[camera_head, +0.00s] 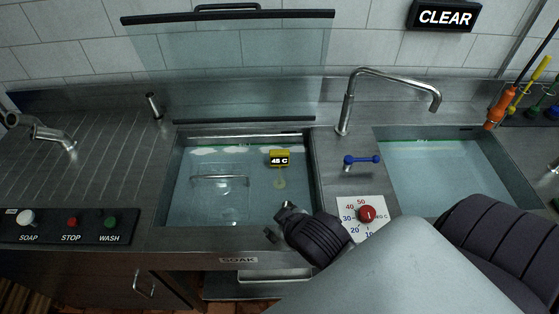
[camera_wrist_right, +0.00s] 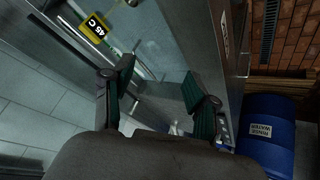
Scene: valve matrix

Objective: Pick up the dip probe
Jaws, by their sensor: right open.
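A yellow tag reading "45 C" (camera_head: 279,158) shows over the water of the soak basin (camera_head: 166,190), with a pale yellow round shape below it. It also shows in the right wrist view (camera_wrist_right: 95,30), beyond the fingers. An orange-handled tool with a thin dark rod (camera_head: 495,112) leans at the right edge in the head view. I cannot tell which of these is the dip probe. My right gripper (camera_head: 281,221) is over the front right edge of the soak basin. In the right wrist view its fingers (camera_wrist_right: 156,88) are spread and empty. My left gripper is out of view.
A second water basin (camera_head: 520,180) lies to the right. Between the basins stand a tall faucet (camera_head: 350,100), a blue handle (camera_head: 361,160) and a red dial (camera_head: 367,214). A raised glass lid (camera_head: 230,70) is behind the soak basin. A blue barrel (camera_wrist_right: 265,135) stands below.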

